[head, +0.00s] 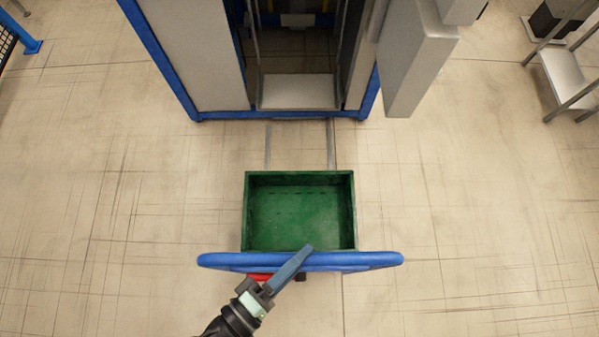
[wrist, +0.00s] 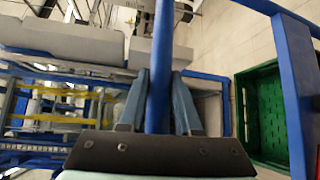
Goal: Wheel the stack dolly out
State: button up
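The stack dolly shows mainly by its blue handle bar (head: 355,261), which runs across the near side of a green crate (head: 248,215). The crate is empty and sits in front of the machine's opening; it hides most of the dolly's base. My gripper (head: 296,262) comes from below and its fingers reach the middle of the bar. In the wrist view the bar (wrist: 161,60) passes between both fingers (wrist: 160,100), which close on its two sides. The green crate (wrist: 240,120) is at the right there.
The machine with a blue frame (head: 160,60) and open bay (head: 297,92) stands beyond the crate. Floor rails (head: 330,145) run from the bay to the crate. A grey box (head: 415,70) juts out at its right. A metal stand (head: 565,75) is far right. Floor (head: 90,230) on both sides is clear.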

jog(key=o, duration=0.5)
jog(key=shift+c, duration=0.2)
jog(key=b+v, duration=0.2)
jog(key=v, duration=1.1)
jog(key=shift+b, duration=0.4)
